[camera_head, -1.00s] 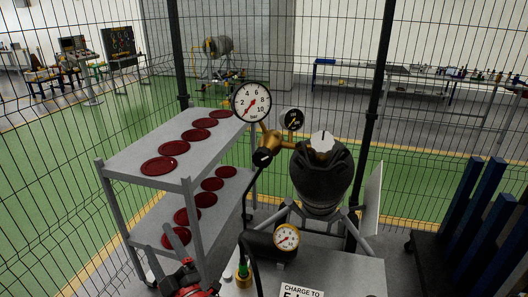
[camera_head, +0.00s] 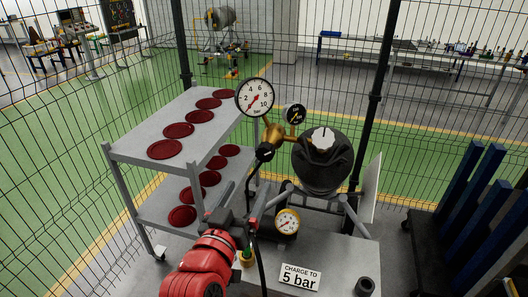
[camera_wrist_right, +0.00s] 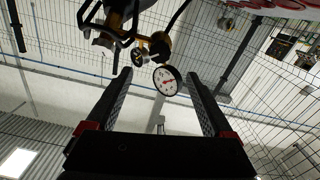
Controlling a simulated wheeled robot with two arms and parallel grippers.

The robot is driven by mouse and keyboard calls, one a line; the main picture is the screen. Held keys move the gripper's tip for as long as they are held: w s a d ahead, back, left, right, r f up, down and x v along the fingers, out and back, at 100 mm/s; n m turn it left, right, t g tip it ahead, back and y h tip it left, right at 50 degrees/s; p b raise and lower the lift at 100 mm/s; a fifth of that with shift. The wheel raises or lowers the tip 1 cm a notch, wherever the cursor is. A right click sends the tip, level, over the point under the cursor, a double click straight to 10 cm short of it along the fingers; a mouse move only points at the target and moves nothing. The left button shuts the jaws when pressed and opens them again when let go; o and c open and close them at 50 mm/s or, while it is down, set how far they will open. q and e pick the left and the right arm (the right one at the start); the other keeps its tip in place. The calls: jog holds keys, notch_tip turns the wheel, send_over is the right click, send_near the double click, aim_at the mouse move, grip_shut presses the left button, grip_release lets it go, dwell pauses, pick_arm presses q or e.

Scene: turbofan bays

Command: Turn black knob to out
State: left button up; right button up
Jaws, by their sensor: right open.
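The knob's mark is too small to read against any label. My left gripper is not in view.
A dark vessel (camera_head: 320,165) with a white-topped knob (camera_head: 322,138) stands right of the fitting. A small black gauge (camera_head: 295,114), a lower gauge (camera_head: 287,221) and a "5 bar" sign (camera_head: 300,277) are close by. A grey shelf rack (camera_head: 150,130) with red discs stands left.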

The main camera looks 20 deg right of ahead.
aim_at(264, 157)
jog(key=p+x, duration=0.5)
jog(key=x, duration=0.7)
jog(key=shift+w+d+r, duration=0.1)
jog(key=shift+d+r, duration=0.05)
jog(key=shift+w+d, duration=0.2)
jog(key=shift+w, duration=0.2)
grip_shut()
